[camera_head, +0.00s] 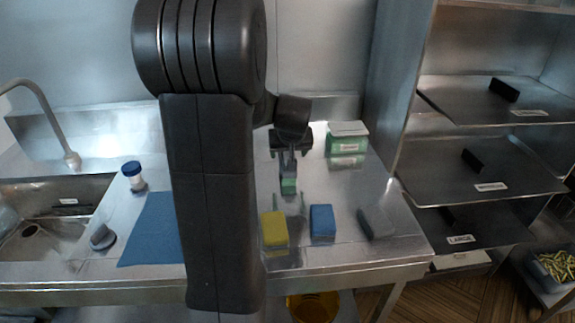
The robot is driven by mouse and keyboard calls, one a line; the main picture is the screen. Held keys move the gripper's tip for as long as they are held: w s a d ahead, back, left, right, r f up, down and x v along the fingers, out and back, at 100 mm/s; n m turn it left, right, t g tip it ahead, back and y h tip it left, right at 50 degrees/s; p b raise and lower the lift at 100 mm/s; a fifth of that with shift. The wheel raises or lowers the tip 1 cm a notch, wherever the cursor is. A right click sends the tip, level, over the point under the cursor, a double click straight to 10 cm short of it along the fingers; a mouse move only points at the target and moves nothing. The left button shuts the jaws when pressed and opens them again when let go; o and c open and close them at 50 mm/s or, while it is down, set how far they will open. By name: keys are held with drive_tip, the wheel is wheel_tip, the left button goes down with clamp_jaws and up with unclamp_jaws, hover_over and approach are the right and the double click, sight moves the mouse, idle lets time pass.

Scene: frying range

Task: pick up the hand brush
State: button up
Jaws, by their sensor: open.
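My gripper (288,192) is open and points down over the steel counter (340,190), behind the row of small blocks. A small green patch shows between its fingers; I cannot tell whether it is a separate thing. No block is clearly marked as the hand brush. A blue block (322,221) stands in front and to the right of my gripper and may be the brush. A yellow block (274,229) stands left of it, and a grey, tilted wedge-like piece (376,222) lies to its right. My gripper appears apart from all three.
A green and white box (347,140) stands at the back right. A blue cloth (152,230), a white bottle with a blue cap (133,175) and a grey puck (102,237) lie left, beside the sink (68,202). Metal shelves (478,170) rise on the right.

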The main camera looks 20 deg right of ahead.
sight(288, 154)
drive_tip(key=shift+p+x, duration=0.45)
drive_tip(key=shift+x, duration=2.2)
drive_tip(key=shift+a, duration=0.1)
drive_tip(key=c, duration=1.2)
